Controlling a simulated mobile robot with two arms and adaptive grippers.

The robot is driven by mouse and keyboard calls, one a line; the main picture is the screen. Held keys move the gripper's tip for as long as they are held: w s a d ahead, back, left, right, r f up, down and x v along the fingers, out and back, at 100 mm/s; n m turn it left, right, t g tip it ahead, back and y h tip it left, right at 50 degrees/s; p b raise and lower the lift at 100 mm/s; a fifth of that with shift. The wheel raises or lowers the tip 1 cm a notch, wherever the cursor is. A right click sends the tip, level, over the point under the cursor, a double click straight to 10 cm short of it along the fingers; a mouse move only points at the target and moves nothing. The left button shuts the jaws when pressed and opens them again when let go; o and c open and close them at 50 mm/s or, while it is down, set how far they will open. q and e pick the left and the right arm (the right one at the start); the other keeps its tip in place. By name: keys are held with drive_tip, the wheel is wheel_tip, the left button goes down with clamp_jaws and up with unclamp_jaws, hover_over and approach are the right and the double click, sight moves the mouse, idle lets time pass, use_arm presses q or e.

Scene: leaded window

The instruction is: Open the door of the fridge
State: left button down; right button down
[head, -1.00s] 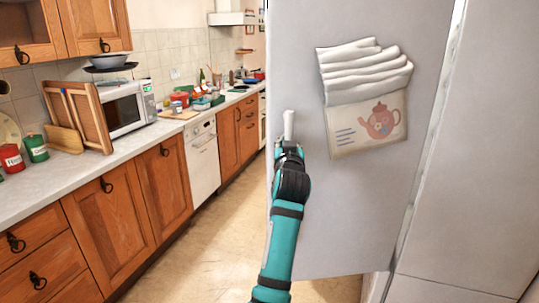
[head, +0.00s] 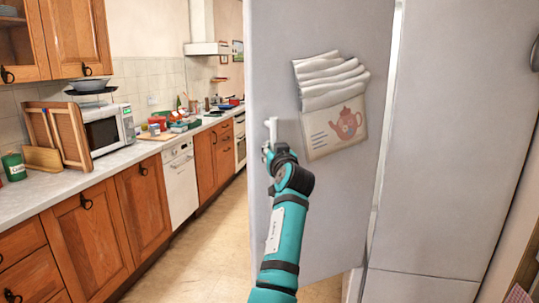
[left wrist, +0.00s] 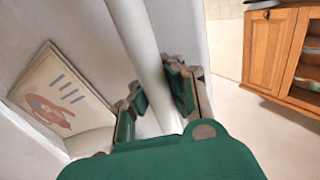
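The grey fridge door (head: 275,60) stands in the middle of the head view, with a towel and a teapot picture (head: 332,105) on its face. Its white upright handle (head: 272,129) is near the door's left edge. My left gripper (head: 269,150) is at the lower part of the handle. In the left wrist view the white handle (left wrist: 138,35) runs between the two fingers of my left gripper (left wrist: 152,103), which close around it from both sides. The teapot picture shows there too, at the left. My right gripper is in neither view.
Wooden cabinets (head: 85,240) and a counter (head: 100,173) with a microwave (head: 106,130) line the left. Clear floor (head: 215,255) lies between the counter and the door.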

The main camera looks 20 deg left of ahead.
sight(268, 111)
use_arm(q)
drive_tip(key=c, duration=2)
unclamp_jaws()
drive_tip(key=shift+a, duration=0.25)
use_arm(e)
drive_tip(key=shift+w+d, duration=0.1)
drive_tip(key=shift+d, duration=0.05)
use_arm(q)
drive_tip(key=o, duration=0.8)
drive_tip(key=shift+s+a, duration=0.15)
drive_tip(key=shift+s, duration=0.1)
drive_tip(key=shift+o, duration=0.2)
drive_tip(key=shift+w, duration=0.1)
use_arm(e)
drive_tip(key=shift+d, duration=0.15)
use_arm(q)
drive_tip(key=shift+d, duration=0.2)
wheel_tip(268, 111, up, 10)
drive_tip(key=shift+r, duration=0.1)
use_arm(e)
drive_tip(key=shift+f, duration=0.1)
